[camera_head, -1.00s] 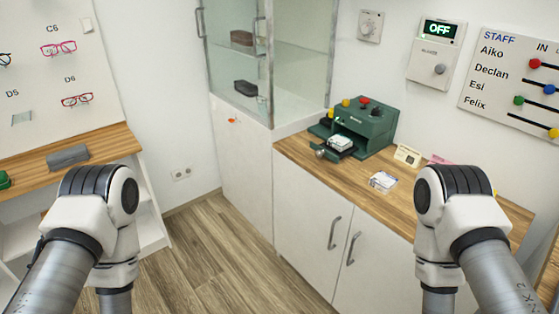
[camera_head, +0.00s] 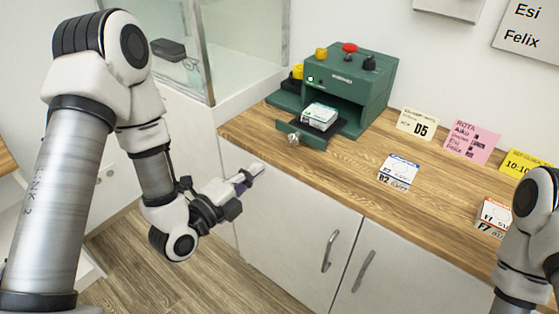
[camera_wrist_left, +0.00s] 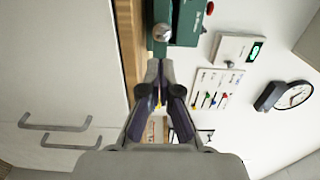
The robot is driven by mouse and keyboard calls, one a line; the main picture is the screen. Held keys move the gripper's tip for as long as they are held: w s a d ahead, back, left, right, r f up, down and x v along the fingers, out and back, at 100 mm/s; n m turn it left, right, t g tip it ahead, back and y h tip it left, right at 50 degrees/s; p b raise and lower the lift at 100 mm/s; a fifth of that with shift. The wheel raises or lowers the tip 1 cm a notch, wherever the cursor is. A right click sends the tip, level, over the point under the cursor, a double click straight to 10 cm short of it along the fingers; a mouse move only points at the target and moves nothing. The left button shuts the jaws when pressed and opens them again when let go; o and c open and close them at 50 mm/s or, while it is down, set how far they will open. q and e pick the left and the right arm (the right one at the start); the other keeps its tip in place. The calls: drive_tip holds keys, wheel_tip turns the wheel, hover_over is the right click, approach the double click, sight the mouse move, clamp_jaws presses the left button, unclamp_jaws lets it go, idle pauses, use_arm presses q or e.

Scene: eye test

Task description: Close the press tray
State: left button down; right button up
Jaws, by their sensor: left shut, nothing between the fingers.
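The green press (camera_head: 352,78) stands on the wooden counter. Its tray (camera_head: 316,141) is pulled out at the front, with a small white box (camera_head: 320,117) on it and a round metal knob (camera_head: 293,138) on its front. My left gripper (camera_head: 252,174) is shut and empty, in front of the counter edge, lower and left of the knob and apart from it. In the left wrist view the knob (camera_wrist_left: 163,32) and part of the green press (camera_wrist_left: 188,22) show beyond the shut fingers (camera_wrist_left: 164,84). My right gripper is out of view; only its arm shows.
Small boxes (camera_head: 399,171) (camera_head: 494,215) and cards (camera_head: 417,124) (camera_head: 470,142) stand on the counter right of the press. A glass cabinet (camera_head: 240,50) is behind left. Cupboard doors with handles (camera_head: 328,252) lie below the counter.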

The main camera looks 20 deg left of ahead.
sight(291, 142)
use_arm(q)
drive_tip(key=x, duration=1)
drive_tip(key=shift+d+r, duration=0.1)
drive_tip(key=shift+d, duration=0.05)
drive_tip(key=shift+w, duration=0.15)
drive_tip(key=x, duration=0.4)
drive_tip(key=shift+w+d, duration=0.1)
drive_tip(key=shift+w, duration=0.1)
